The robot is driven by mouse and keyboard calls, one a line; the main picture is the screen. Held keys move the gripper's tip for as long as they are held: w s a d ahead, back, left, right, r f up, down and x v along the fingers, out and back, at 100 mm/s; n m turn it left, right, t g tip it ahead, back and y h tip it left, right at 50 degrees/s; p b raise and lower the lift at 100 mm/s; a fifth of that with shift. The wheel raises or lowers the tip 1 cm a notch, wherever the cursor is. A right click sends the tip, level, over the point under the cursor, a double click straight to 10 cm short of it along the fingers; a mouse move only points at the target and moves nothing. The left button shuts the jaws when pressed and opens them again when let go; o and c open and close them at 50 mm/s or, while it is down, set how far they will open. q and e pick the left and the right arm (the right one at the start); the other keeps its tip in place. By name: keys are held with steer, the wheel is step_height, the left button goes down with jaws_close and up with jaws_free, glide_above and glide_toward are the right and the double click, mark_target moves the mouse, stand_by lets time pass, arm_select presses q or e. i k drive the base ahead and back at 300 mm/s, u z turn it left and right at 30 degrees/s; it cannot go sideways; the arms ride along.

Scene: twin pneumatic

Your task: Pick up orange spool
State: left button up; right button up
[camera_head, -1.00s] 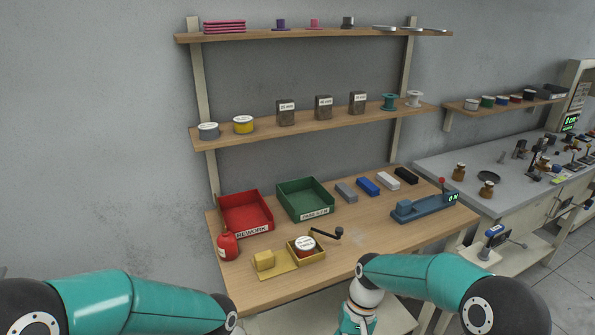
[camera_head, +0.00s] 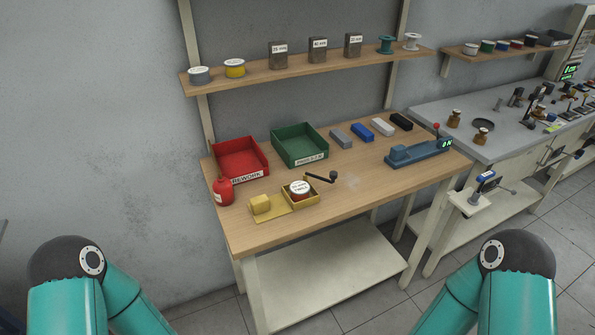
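I cannot make out an orange spool in this view. On the wall shelf stand a grey-sided reel (camera_head: 198,75) and a yellow reel (camera_head: 235,69), both with white tops. Further right on it are a teal spool (camera_head: 386,45) and a white spool (camera_head: 412,42), both upright. A round dark red reel with a white label (camera_head: 299,189) sits in a small yellow box on the bench. Both my teal arms show at the bottom, left and right. Neither of my grippers is in view.
The wooden bench (camera_head: 357,195) holds a red tray (camera_head: 262,166), a green tray (camera_head: 325,150), a red bottle (camera_head: 223,190), several coloured blocks and a blue device (camera_head: 420,152). Several small reels stand on the right shelf (camera_head: 461,62). The bench's front middle is clear.

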mark_target(299, 190)
steer(key=z, duration=0.3)
steer(key=i, duration=0.2)
steer(key=u, duration=2.55)
steer(key=k, duration=1)
steer(key=z, duration=1.4)
steer(key=i, duration=0.9)
steer(key=u, duration=0.4)
